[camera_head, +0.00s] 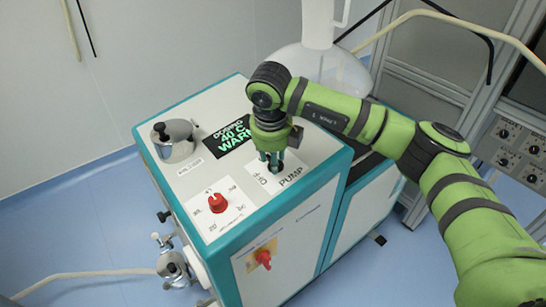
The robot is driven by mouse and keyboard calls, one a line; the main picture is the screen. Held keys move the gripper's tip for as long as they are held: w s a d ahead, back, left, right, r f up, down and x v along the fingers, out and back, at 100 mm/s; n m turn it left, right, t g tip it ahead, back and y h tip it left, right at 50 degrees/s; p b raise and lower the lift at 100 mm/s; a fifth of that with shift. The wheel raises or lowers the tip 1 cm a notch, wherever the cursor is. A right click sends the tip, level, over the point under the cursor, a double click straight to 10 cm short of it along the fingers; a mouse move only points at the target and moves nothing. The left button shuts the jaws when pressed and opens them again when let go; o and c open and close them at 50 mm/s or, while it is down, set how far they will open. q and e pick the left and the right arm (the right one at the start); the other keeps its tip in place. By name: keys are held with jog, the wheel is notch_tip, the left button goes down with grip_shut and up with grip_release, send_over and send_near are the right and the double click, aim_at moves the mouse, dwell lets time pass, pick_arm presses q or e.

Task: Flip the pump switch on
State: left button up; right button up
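The pump switch (279,169) is a small dark part on the white label plate marked PUMP (290,178), on the sloping top of the white and teal machine. My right gripper (271,163) points down at this switch from above, its fingertips right at it. The fingers and wrist hide most of the switch, so its position cannot be read. I cannot tell whether the fingers touch it or how far apart they are. My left gripper is out of view.
A red knob (217,202) sits on a dial plate left of the pump plate. A dark display (232,135) and a metal lidded pot (174,140) are farther back. A red switch (264,259) is on the front face. A large glass flask (330,68) stands behind my arm.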

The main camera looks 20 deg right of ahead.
dwell(0.3)
jog(key=v, duration=1.2)
